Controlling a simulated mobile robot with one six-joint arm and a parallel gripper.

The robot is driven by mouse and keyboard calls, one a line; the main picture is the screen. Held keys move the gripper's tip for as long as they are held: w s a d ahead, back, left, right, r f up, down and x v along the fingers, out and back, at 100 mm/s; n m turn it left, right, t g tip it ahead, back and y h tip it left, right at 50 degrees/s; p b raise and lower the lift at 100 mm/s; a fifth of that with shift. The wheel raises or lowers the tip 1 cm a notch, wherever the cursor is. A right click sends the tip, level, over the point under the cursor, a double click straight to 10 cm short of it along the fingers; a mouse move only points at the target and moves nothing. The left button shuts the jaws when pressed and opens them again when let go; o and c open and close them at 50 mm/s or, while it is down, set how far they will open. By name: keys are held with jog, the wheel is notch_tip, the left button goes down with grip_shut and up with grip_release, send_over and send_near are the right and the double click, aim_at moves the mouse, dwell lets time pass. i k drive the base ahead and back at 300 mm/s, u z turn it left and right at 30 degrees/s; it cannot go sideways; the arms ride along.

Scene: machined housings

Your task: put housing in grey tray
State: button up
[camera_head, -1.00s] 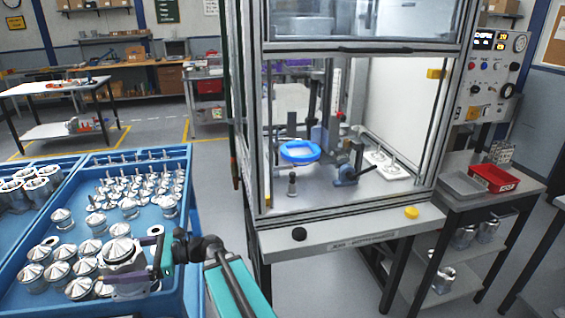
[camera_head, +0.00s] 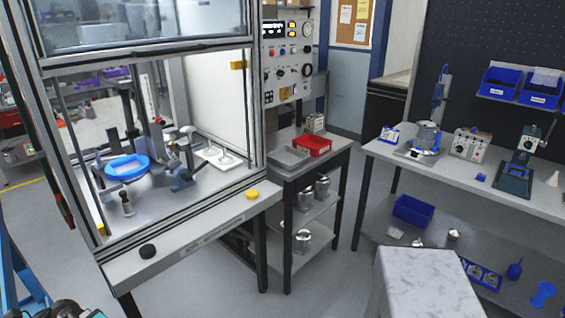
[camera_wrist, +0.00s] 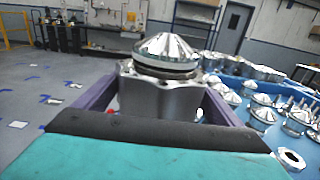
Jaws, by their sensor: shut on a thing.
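A shiny metal housing (camera_wrist: 165,88) with a conical ribbed top is upright in my gripper (camera_wrist: 160,100), filling the middle of the wrist view. The purple fingers are on both sides of it and closed on it. Its lower part is hidden behind the dark wrist edge. In the head view only a bit of my arm shows at the bottom left, and the held housing is out of sight. The grey tray (camera_head: 289,157) lies on top of the small side table, left of the red tray, and looks empty.
The red tray (camera_head: 312,146) sits beside the grey one. The glazed test cabinet (camera_head: 190,225) stands close on the left. More housings (camera_head: 302,240) stand on the table's lower shelves. A workbench (camera_head: 470,172) is at right. In the wrist view, a blue bin (camera_wrist: 262,125) holds several housings.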

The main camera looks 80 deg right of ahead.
aim_at(288, 160)
jog(key=z, duration=0.4)
jog(key=k, duration=0.65)
jog(key=z, duration=1)
jog(key=k, duration=0.75)
jog(key=z, duration=0.2)
jog(key=i, duration=0.85)
jog(key=z, duration=0.05)
